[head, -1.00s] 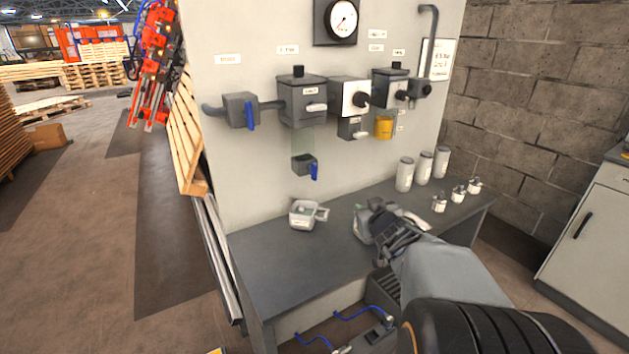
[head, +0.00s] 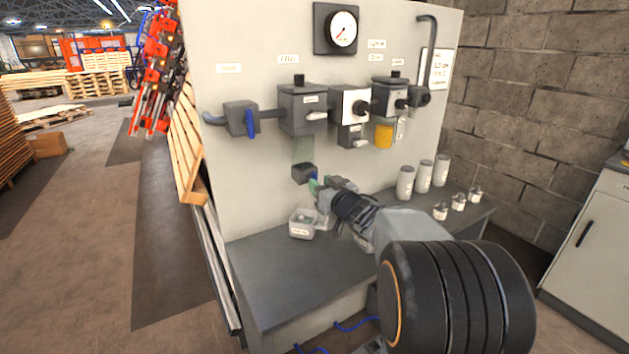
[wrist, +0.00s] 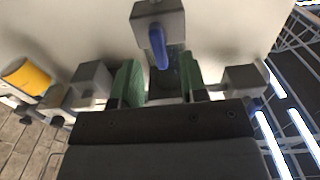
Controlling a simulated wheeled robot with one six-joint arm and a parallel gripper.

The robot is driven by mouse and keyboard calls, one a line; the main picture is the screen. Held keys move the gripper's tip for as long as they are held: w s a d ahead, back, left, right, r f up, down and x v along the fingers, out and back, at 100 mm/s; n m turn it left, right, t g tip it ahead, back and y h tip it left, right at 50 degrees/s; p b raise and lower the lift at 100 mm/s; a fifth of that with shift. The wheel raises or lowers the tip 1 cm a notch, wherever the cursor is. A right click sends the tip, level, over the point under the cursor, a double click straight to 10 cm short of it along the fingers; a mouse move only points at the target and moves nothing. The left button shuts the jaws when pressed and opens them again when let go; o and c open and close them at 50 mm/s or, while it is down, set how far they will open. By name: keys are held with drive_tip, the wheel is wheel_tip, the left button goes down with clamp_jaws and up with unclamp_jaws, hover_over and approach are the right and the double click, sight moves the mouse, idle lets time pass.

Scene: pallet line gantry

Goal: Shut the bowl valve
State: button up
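The bowl valve (head: 304,173) is a small dark grey block under the clear bowl (head: 302,148) on the wall panel. In the wrist view the bowl valve (wrist: 160,22) is at the top centre, with its blue handle (wrist: 157,46) pointing down the picture. My gripper (head: 321,186) is just below and right of the valve in the head view and hides most of the handle. In the wrist view my gripper (wrist: 158,66) is open, its green fingers on either side of the handle's lower end with gaps showing. I cannot tell whether either finger touches it.
Left of the regulator block (head: 302,110) is another valve (head: 240,118) with a blue handle. A yellow cup (head: 384,135) hangs to the right. A clear container (head: 302,224) stands on the bench (head: 262,282) below my gripper. Several white canisters (head: 405,182) stand at the right.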

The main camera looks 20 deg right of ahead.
drive_tip(key=shift+w+a, duration=0.15)
drive_tip(key=shift+w, duration=0.9)
drive_tip(key=shift+w+a, duration=0.1)
drive_tip(key=shift+w, duration=0.9)
drive_tip(key=shift+c, duration=0.2)
clamp_jaws()
